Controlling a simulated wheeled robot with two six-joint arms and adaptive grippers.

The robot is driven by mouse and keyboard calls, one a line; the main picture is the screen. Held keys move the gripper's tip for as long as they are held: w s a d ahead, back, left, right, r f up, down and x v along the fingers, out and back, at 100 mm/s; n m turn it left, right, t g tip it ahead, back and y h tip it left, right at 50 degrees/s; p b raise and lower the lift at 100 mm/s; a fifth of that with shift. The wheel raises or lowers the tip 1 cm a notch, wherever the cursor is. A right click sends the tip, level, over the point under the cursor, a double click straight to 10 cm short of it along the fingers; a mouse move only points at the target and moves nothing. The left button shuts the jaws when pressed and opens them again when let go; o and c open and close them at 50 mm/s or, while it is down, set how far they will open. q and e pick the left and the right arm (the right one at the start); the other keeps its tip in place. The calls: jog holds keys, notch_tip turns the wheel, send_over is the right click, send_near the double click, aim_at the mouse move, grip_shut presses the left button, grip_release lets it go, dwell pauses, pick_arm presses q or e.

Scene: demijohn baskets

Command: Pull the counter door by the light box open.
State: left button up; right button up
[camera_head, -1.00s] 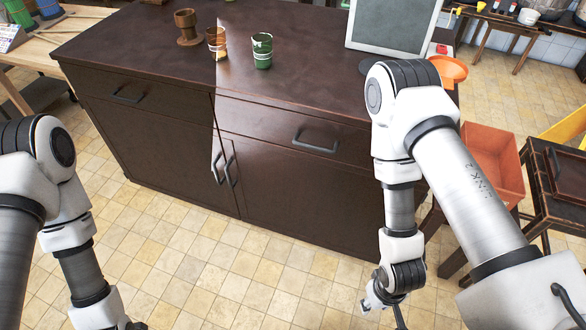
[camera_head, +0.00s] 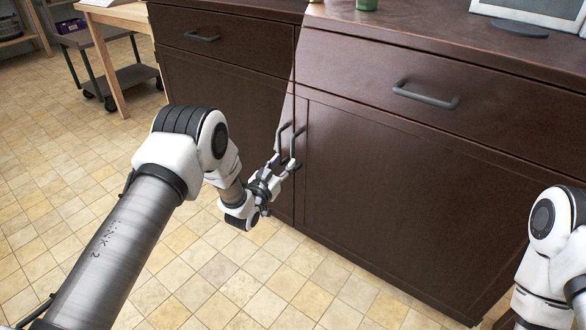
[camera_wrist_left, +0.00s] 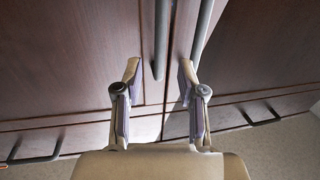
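The light box (camera_head: 540,10) stands on the counter at the upper right, cut by the frame. The dark brown counter door (camera_head: 400,195) on its side is shut, with an upright bar handle (camera_head: 296,147) at its left edge. My left gripper (camera_head: 287,164) is at the paired door handles. In the left wrist view my left gripper (camera_wrist_left: 160,72) is open, its fingertips either side of the end of one bar handle (camera_wrist_left: 162,35); contact is unclear. The neighbouring door's handle (camera_wrist_left: 204,28) is outside the fingers. My right gripper is out of view.
The neighbouring door (camera_head: 220,105) is shut, its handle (camera_head: 281,136) close beside. A drawer with a bar handle (camera_head: 425,97) is above the door. The tiled floor (camera_head: 255,280) before the counter is clear. A wheeled cart (camera_head: 120,75) stands at the upper left.

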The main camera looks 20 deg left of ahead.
aim_at(292, 151)
pick_arm(q)
jog(key=w, duration=0.2)
jog(key=w+b, duration=0.1)
jog(key=w, duration=0.1)
jog(key=w+d+b, duration=0.1)
jog(key=w, duration=0.1)
jog(key=shift+f, duration=0.15)
jog(key=shift+w, duration=0.45)
jog(key=shift+r, duration=0.2)
grip_shut()
